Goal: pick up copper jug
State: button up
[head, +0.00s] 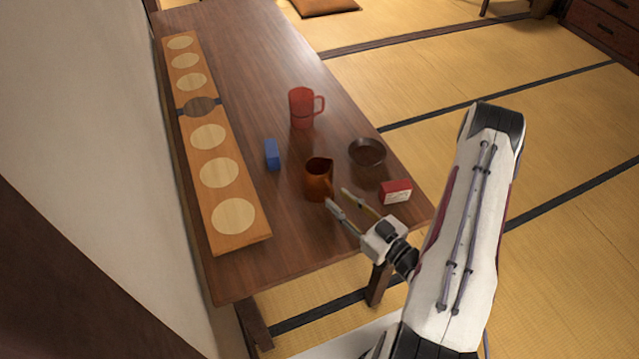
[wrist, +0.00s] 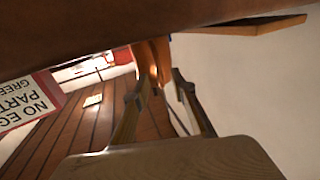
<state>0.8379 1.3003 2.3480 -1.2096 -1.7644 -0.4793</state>
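The copper jug (head: 317,182) stands upright on the dark wooden table (head: 290,235), towards its near end. Its handle side faces right, towards my gripper (head: 336,196). My gripper is open, with its two fingers apart and pointing at the jug from the lower right. The fingertips are close to the jug's handle side; I cannot tell whether they touch it. In the wrist view, an orange-brown part of the jug (wrist: 152,55) shows just beyond the open fingers (wrist: 160,85). The rest of the jug is hidden or out of frame there.
A red and white box (head: 396,192) lies right of the gripper; it also shows in the wrist view (wrist: 30,103). A dark bowl (head: 367,152), red mug (head: 301,108) and blue block (head: 272,154) stand around the jug. A long board with pale discs (head: 248,243) lines the left side.

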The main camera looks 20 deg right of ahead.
aim_at(333, 195)
jog(key=shift+x, duration=1.6)
grip_shut()
